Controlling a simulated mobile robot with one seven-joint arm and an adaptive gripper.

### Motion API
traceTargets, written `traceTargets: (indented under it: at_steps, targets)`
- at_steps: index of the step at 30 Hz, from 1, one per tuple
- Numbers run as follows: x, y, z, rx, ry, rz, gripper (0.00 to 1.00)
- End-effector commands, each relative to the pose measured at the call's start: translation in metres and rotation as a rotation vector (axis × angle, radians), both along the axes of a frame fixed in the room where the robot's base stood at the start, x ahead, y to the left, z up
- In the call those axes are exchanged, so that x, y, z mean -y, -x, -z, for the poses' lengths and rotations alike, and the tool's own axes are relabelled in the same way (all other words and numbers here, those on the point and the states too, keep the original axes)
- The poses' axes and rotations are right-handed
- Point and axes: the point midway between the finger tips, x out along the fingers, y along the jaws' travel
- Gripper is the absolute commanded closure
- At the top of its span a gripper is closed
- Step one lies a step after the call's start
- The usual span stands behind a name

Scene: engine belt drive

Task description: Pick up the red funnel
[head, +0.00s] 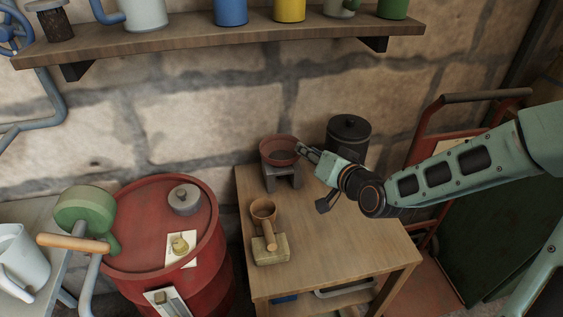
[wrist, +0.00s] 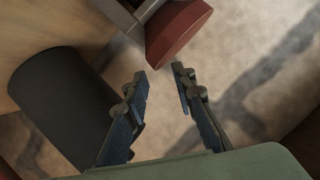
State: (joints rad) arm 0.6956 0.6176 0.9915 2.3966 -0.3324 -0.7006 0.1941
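The red funnel (head: 279,146) sits upright on a small grey stand (head: 282,178) at the back of the wooden table. In the wrist view its rim side (wrist: 176,32) shows at the top, just beyond the fingertips. My gripper (head: 304,151) comes from the right, close beside the funnel's rim. In the wrist view my gripper (wrist: 160,72) is open, with a gap between its two fingers and nothing in it. I cannot tell whether a fingertip touches the rim.
A dark lidded canister (head: 348,139) stands behind my wrist. A shelf (head: 220,40) with mugs hangs above.

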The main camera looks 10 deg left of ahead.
Motion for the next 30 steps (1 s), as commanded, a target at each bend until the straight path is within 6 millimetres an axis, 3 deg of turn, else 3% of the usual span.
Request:
traceTargets:
  at_steps: [18,26,30]
  targets:
    - [-0.039,-0.047,0.028,-0.002,0.001,-0.002,0.76]
    - [-0.040,-0.049,0.029,-0.001,0.003,-0.001,0.76]
    - [-0.040,-0.049,0.028,-0.001,0.003,-0.001,0.89]
